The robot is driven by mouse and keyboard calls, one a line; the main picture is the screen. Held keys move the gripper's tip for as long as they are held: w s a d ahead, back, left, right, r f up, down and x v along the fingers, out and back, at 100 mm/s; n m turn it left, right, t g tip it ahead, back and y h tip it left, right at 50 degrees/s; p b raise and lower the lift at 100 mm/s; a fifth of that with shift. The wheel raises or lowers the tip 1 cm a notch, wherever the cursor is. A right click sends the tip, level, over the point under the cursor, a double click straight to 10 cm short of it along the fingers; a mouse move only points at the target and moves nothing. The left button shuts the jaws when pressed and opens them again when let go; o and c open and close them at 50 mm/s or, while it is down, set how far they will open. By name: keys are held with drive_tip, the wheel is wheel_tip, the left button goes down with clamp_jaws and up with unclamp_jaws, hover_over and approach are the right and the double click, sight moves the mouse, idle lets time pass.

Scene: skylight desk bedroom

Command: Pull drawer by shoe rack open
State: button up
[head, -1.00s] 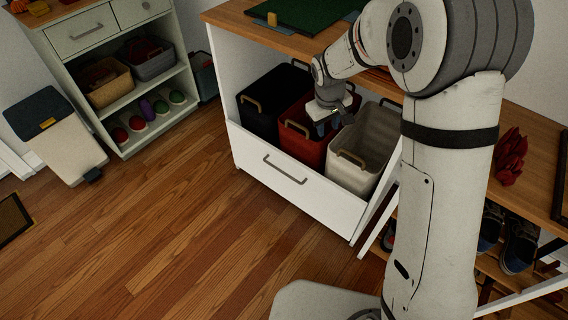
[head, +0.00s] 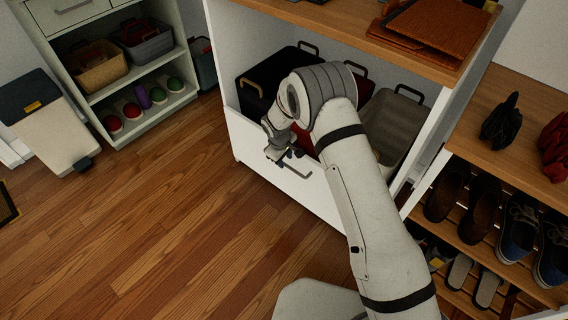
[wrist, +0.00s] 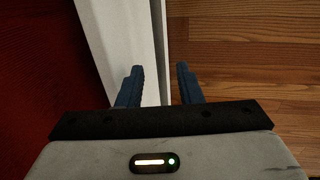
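The drawer (head: 312,200) is the low white front of the cabinet left of the shoe rack. It looks about flush with the cabinet sides. Its grey bar handle (head: 299,172) is partly covered by my gripper. My gripper (head: 288,154) is at the drawer front, close to the handle; I cannot tell if it touches. The white drawer front's edge (wrist: 148,45) runs past the fingers there.
Black (head: 257,83), red and grey bins (head: 398,125) stand behind the drawer front. The shoe rack (head: 468,238) with several shoes is at right. A shelf unit (head: 148,125) and a pedal bin (head: 50,125) stand at left. The wood floor (head: 180,225) before the drawer is clear.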

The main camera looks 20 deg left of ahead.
drive_tip(key=shift+w+f, duration=0.2)
drive_tip(key=shift+f, duration=0.95)
clamp_jaws()
